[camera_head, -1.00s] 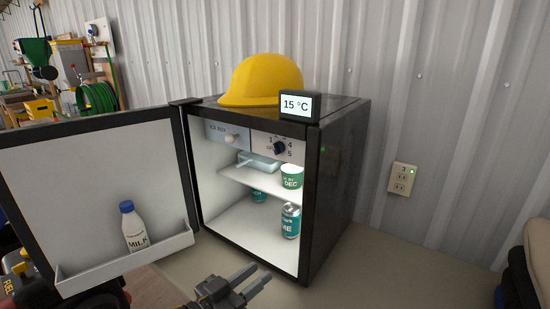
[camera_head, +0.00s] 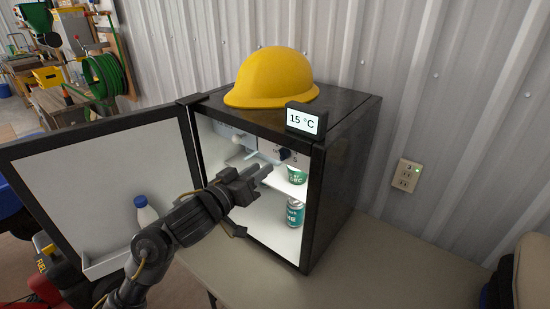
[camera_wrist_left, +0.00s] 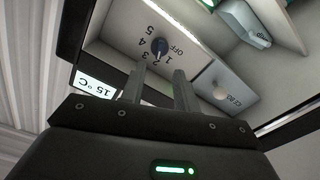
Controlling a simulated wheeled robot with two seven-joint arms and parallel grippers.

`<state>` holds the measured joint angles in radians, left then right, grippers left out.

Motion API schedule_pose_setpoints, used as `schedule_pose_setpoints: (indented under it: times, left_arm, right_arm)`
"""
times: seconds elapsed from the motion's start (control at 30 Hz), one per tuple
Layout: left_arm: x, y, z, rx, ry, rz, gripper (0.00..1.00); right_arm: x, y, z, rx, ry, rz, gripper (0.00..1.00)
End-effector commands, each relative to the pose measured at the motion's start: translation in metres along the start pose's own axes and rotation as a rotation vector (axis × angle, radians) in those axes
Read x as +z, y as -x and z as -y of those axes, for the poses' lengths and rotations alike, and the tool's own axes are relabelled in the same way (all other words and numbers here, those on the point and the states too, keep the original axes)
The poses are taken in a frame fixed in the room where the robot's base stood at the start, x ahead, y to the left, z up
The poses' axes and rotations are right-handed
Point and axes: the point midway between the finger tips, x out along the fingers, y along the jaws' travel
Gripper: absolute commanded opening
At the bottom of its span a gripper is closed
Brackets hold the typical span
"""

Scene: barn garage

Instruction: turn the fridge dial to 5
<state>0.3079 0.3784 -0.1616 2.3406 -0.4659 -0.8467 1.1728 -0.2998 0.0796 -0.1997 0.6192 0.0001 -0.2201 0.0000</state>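The small black fridge (camera_head: 335,170) stands open, and its display (camera_head: 306,119) reads 15 °C. My left gripper (camera_head: 266,170) is at the fridge opening, just in front of and below the dial. Its fingers (camera_wrist_left: 160,72) are apart with nothing between them, short of the knob. My right gripper is not in view.
The open fridge door (camera_head: 95,180) is on the left, with a milk bottle (camera_head: 145,213) in its shelf. A green cup (camera_head: 297,174) and a can (camera_head: 295,213) stand inside. A yellow hard hat (camera_head: 270,78) and the display are on top. An ice box knob is beside the dial.

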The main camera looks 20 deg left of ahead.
Motion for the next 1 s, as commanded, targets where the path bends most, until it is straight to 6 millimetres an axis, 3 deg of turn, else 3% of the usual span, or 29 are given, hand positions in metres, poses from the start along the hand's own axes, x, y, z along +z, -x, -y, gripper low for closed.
schedule_pose_setpoints:
  times: [0.1, 0.33, 0.77, 1.0]
  left_arm:
    - [0.000, -0.024, -0.001, 0.002, 0.004, 0.000, 0.31]
    - [0.000, -0.057, -0.001, 0.001, 0.003, 0.001, 0.31]
    - [0.000, -0.068, -0.001, 0.002, -0.001, 0.000, 0.31]
    - [0.000, -0.068, -0.001, 0.001, -0.001, 0.001, 0.02]
  right_arm:
    - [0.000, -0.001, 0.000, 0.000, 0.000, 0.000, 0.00]
    - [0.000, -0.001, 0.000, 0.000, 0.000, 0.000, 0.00]
    - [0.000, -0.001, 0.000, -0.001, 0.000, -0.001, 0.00]
    - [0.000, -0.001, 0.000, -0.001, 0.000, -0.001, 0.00]
